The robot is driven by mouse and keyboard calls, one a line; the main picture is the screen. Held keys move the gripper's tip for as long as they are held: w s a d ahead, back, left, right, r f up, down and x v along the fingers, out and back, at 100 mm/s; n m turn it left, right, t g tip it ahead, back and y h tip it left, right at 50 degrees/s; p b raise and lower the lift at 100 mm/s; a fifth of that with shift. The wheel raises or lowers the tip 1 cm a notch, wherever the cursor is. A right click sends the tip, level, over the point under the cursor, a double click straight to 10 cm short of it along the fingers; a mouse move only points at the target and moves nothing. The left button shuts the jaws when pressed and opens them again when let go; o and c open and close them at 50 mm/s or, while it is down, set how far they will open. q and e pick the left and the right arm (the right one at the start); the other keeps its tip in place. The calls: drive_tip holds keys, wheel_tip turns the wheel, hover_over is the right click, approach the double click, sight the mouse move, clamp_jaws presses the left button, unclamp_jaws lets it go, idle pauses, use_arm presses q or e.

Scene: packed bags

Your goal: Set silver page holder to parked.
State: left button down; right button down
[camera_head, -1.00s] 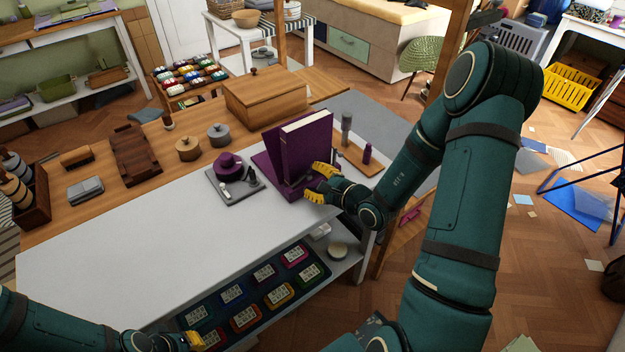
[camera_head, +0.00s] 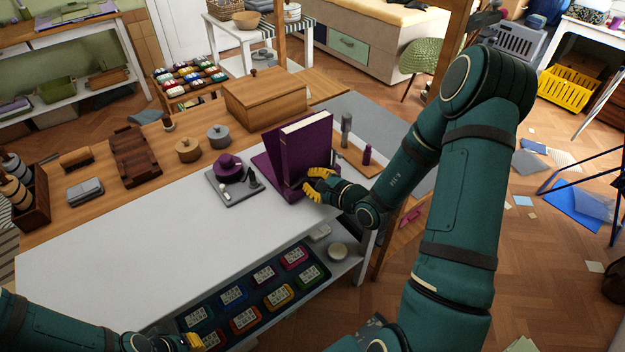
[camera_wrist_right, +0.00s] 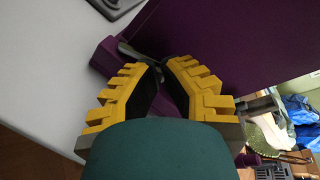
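A purple book stand (camera_head: 270,166) holds an upright purple book (camera_head: 309,146) at the right end of the white tabletop. The silver page holder is a thin grey strip low at the front of the stand in the right wrist view (camera_wrist_right: 137,52). My right gripper (camera_head: 309,184) is in front of the book's lower part. In the right wrist view (camera_wrist_right: 162,66) its yellow fingertips are drawn close together around the end of the strip. The rest of the strip's end is hidden by the fingers.
A grey tray (camera_head: 238,196) with a purple round item stands left of the stand. A wooden board with a grey post (camera_head: 346,128) and purple bottle (camera_head: 367,155) lies to the right. A wooden box (camera_head: 262,98) stands behind. The white tabletop (camera_head: 130,240) is clear in front.

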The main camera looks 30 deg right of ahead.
drive_tip(key=m, duration=0.1)
drive_tip(key=f+m+y, duration=0.1)
drive_tip(key=shift+d+f+m+t+b, duration=0.3)
drive_tip(key=shift+d+m+b, duration=0.05)
drive_tip(key=shift+m+b, duration=0.05)
drive_tip(key=shift+f+m+y, duration=0.25)
drive_tip(key=shift+m+y, duration=0.05)
drive_tip(key=shift+m, duration=0.3)
drive_tip(key=c, duration=1)
unclamp_jaws()
drive_tip(key=shift+w, duration=0.1)
drive_tip(key=v, duration=1.2)
